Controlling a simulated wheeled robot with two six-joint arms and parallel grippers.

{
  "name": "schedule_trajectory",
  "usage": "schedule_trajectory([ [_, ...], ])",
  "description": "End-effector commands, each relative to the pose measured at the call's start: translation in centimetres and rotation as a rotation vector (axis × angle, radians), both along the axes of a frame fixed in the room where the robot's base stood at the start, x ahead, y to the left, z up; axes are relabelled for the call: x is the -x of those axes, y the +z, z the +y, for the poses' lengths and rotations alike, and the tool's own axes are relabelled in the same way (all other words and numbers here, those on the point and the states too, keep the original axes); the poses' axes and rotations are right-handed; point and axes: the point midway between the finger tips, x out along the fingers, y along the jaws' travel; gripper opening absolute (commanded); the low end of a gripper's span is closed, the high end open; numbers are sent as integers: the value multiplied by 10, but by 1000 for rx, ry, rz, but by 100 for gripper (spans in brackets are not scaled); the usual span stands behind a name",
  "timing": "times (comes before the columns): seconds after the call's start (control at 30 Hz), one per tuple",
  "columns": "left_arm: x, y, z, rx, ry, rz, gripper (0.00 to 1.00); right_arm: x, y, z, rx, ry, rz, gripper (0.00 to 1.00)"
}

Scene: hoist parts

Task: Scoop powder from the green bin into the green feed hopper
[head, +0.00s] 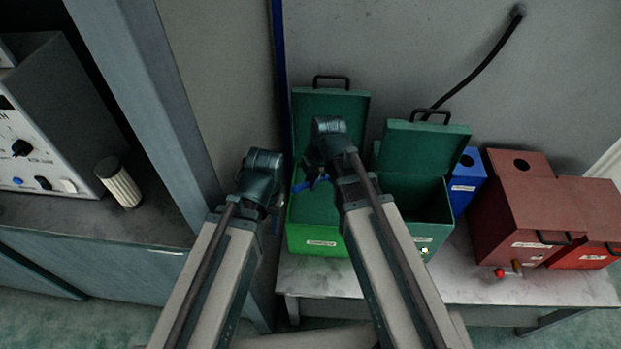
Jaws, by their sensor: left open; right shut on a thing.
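Two green boxes stand side by side on the bench with their lids raised. The left box (304,239) has a brighter green front and a white label. The right box (438,237) is darker, with a label and a small yellow spot on its front. I cannot read which is bin or hopper. My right gripper (322,175) is over the left box, shut on a blue thing (312,184), apparently the scoop, mostly hidden by the arm. My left gripper (264,190) is open, left of the left box, its fingers largely hidden. No powder is visible.
A blue box (465,184) and red boxes (525,210) stand to the right on the bench (445,279). A black hose (485,62) runs from the wall behind the right box. A grey cabinet post (150,100) and an instrument (50,125) are at left.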

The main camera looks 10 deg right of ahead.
Motion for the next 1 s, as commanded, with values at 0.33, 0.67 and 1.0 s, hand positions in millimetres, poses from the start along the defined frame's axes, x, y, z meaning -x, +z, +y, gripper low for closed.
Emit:
schedule_trajectory([
  [0.33, 0, -25, 0, 0, 0, 0, 44, -9, -1, -17, -383, -6, 126, 0],
  [0.67, 0, -57, 0, 0, -1, 0, 44, -6, -28, -16, -420, 0, 140, 0],
  [1.0, 0, -79, 0, 0, -1, 0, 44, -6, -50, -16, -418, 0, 139, 0],
])
